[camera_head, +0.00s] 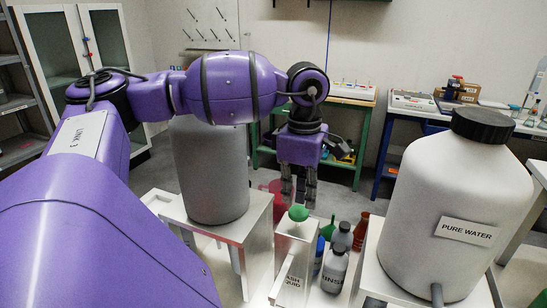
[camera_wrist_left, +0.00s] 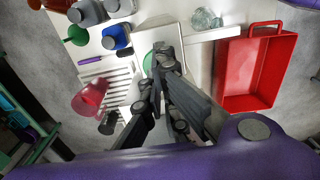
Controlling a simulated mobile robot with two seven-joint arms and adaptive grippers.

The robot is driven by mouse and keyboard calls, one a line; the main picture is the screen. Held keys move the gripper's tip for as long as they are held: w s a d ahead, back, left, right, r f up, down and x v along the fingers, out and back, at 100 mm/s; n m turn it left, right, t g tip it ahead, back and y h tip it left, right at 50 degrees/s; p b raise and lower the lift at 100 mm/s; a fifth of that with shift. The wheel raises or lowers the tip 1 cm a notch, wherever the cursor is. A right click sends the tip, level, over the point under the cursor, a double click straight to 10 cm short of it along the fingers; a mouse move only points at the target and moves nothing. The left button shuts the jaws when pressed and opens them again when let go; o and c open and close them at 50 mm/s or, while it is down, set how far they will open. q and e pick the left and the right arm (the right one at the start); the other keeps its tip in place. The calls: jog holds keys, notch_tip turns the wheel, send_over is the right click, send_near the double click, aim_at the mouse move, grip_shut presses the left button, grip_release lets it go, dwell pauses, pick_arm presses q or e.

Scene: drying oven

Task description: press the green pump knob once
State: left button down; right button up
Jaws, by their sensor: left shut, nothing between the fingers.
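The green pump knob (camera_head: 298,212) is a small dome on top of a white box labelled as wash liquid (camera_head: 292,262), in the lower middle of the head view. My left gripper (camera_head: 299,198) points down just above the knob, its fingers shut and empty. In the left wrist view, the green knob (camera_wrist_left: 148,62) shows partly behind the shut fingers of the gripper (camera_wrist_left: 163,56), which hide the rest of it. I cannot tell whether the fingertips touch the knob. My right gripper is in neither view.
A grey container (camera_head: 210,175) stands left of the box, and a large pure water bottle (camera_head: 450,205) stands to the right. A rinse bottle (camera_head: 335,272) and other small bottles crowd close by. The wrist view shows a red tray (camera_wrist_left: 285,75) and a red cup (camera_wrist_left: 90,97).

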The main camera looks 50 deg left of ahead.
pick_arm(q)
jog(key=shift+r, duration=0.1)
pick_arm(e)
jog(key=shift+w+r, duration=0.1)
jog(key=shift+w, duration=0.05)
pick_arm(q)
jog(key=shift+r, duration=0.4)
notch_tip(320, 180, up, 3)
jog(key=shift+r+p, duration=0.2)
jog(key=shift+p, duration=0.1)
jog(key=shift+r, duration=0.8)
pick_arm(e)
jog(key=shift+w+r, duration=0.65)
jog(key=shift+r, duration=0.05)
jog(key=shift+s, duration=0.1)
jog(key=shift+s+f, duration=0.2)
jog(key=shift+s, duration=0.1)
